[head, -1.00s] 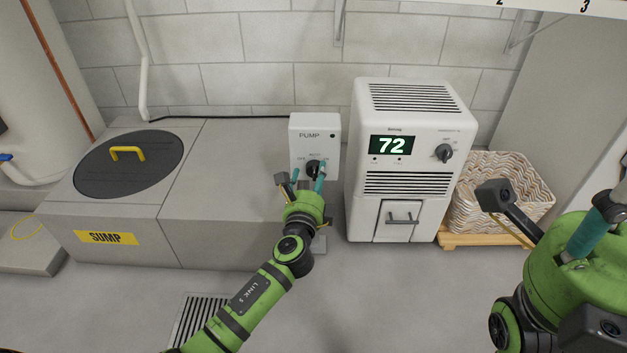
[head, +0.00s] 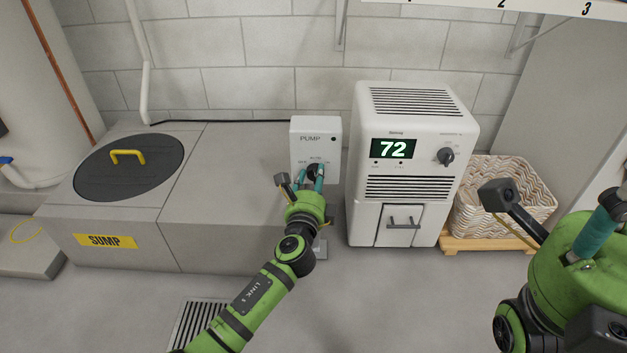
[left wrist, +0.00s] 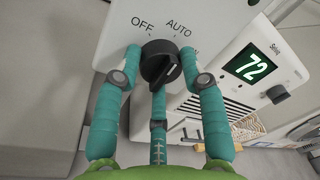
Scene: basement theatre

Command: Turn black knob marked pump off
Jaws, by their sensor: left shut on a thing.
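The black knob (head: 314,171) is on the front of a white box marked PUMP (head: 318,127), with OFF, AUTO and ON printed around it. The left wrist view shows the knob (left wrist: 160,62) close up, its ridge slanted toward the ON side; its exact setting is hard to tell. My left gripper (head: 311,181) has its teal fingers closed around the knob, one on each side and one below, as the left wrist view shows (left wrist: 160,70). My right gripper (head: 592,232) is at the right edge, away from the box and partly cut off.
A white dehumidifier (head: 412,170) reading 72, with its own dark knob (head: 445,157), stands just right of the pump box. A grey sump cover (head: 130,165) with a yellow handle lies left. A woven basket (head: 500,195) is at the right. Floor in front is clear.

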